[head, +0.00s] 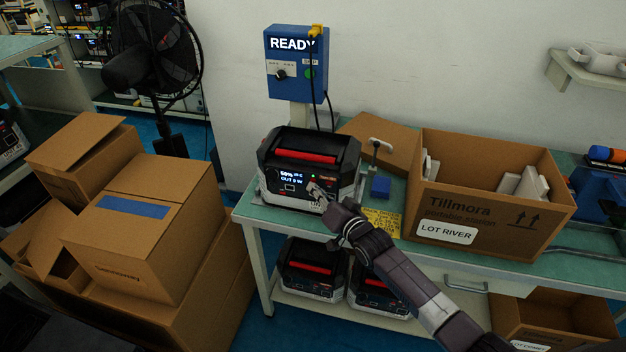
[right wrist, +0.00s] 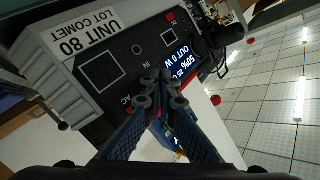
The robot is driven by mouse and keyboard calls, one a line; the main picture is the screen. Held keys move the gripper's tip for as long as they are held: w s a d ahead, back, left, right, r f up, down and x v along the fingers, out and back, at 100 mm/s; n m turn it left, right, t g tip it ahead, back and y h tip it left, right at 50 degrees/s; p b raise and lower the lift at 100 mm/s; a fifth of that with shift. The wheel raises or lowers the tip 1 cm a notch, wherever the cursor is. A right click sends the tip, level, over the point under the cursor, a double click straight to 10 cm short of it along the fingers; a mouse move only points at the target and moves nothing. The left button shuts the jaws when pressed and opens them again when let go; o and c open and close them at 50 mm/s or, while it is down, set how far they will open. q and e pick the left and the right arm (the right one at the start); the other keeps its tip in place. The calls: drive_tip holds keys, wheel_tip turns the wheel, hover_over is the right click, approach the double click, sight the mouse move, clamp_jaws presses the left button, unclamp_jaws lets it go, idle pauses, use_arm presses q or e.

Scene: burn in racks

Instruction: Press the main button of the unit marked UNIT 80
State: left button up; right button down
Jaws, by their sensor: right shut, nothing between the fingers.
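The unit (head: 305,147) is a black and grey box with a red top handle, standing on the green bench top. In the right wrist view its front panel (right wrist: 119,42) carries a label (right wrist: 78,43) reading UNIT 80, LOT COMET. The lit display (right wrist: 186,64) shows 50% and OUT 0 W; it also shows in the head view. My right gripper (head: 316,188) is shut and empty, its fingertips (right wrist: 163,76) in front of the panel near the display. Contact cannot be told, and the fingers hide part of the panel. My left gripper is out of view.
A blue READY box (head: 293,82) stands behind the unit. An open Tillmora carton (head: 480,205), a blue block (head: 380,187) and a yellow note (head: 382,221) are to the right. More units (head: 310,270) sit on the lower shelf. Cartons (head: 140,215) fill the left.

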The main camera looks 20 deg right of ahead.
drive_tip(key=shift+s+a, duration=0.1)
drive_tip(key=shift+s, duration=0.1)
drive_tip(key=s+a+p, duration=0.3)
drive_tip(key=s+p, duration=0.1)
drive_tip(key=s, duration=0.1)
drive_tip(key=shift+a, duration=0.2)
idle(0.4)
idle(0.4)
